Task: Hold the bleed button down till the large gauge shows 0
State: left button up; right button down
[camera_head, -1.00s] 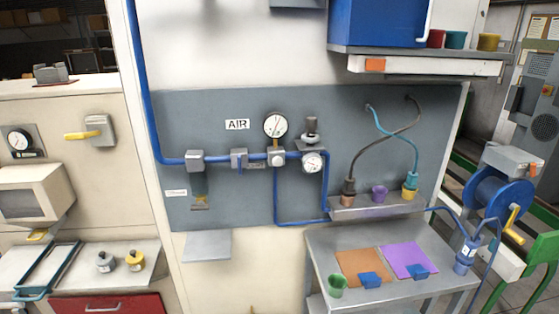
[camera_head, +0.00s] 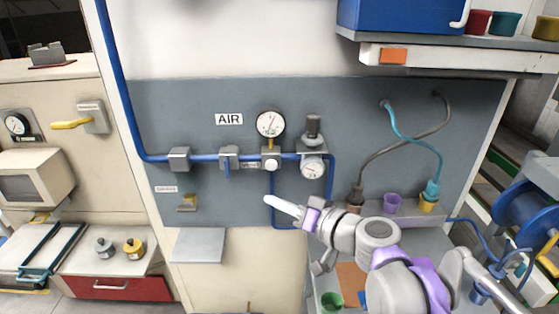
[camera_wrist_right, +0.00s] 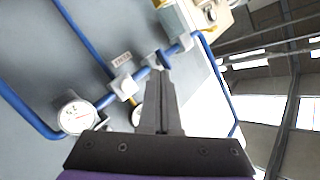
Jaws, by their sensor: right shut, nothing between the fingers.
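In the right wrist view, my shut fingers (camera_wrist_right: 160,80) partly hide a round dial, likely the large gauge (camera_wrist_right: 137,115). My left gripper is not in view.
A smaller gauge (camera_head: 312,167) under a grey knob sits right of the block and also shows in the right wrist view (camera_wrist_right: 75,113). A blue-handled valve (camera_head: 228,158) is on the left. A shelf (camera_head: 450,58) overhangs the panel.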

aim_at(271, 164)
jog(key=shift+w+r, duration=0.2)
jog(key=shift+r, duration=0.2)
jog(key=w, duration=0.9)
jog(key=shift+b, duration=0.3)
jog(key=shift+s, duration=0.15)
dwell(1.7)
